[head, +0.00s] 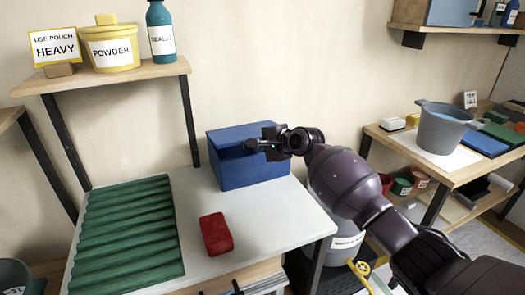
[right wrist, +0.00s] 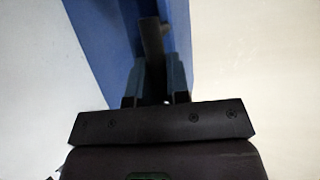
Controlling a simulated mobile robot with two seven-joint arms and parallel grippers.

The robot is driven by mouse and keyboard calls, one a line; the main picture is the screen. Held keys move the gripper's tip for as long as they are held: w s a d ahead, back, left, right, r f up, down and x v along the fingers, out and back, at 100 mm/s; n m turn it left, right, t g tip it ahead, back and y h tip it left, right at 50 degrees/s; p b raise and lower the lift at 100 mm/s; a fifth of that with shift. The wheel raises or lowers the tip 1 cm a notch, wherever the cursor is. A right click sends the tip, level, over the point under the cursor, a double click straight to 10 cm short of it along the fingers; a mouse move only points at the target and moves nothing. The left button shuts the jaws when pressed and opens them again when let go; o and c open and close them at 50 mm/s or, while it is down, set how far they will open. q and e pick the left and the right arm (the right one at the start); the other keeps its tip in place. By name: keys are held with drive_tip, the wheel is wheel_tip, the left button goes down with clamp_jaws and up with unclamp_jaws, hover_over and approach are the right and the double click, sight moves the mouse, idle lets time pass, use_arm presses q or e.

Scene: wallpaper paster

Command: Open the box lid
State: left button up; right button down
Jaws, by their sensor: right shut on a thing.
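The blue box (head: 250,172) stands at the back right of the white-topped table. Its blue lid (head: 228,136) is on top, with a darker band below its left front part; I cannot tell how far it is raised. My right gripper (head: 258,145) reaches in from the right at the lid's front edge. In the right wrist view, its fingers (right wrist: 156,88) are shut on a grey handle (right wrist: 152,42) against the blue surface (right wrist: 100,38). The gripper hides part of the lid and front. My left gripper does not show.
A red block (head: 216,234) lies in front of the box. A green ridged panel (head: 125,238) covers the table's left side. A shelf (head: 110,77) with a powder tub (head: 110,50) stands behind at left. A grey pot (head: 442,128) stands on the right-hand shelf unit.

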drive_tip(key=w+a+r+g+h+p, duration=0.1)
drive_tip(key=w+r+g+p, duration=0.1)
drive_tip(key=r, duration=0.6)
drive_tip(key=shift+w+r+m, duration=0.2)
drive_tip(key=shift+w+m, duration=0.2)
drive_tip(key=shift+w, duration=0.45)
drive_tip(key=shift+a, duration=0.1)
drive_tip(key=c, duration=1.1)
unclamp_jaws()
drive_tip(key=shift+g, duration=0.3)
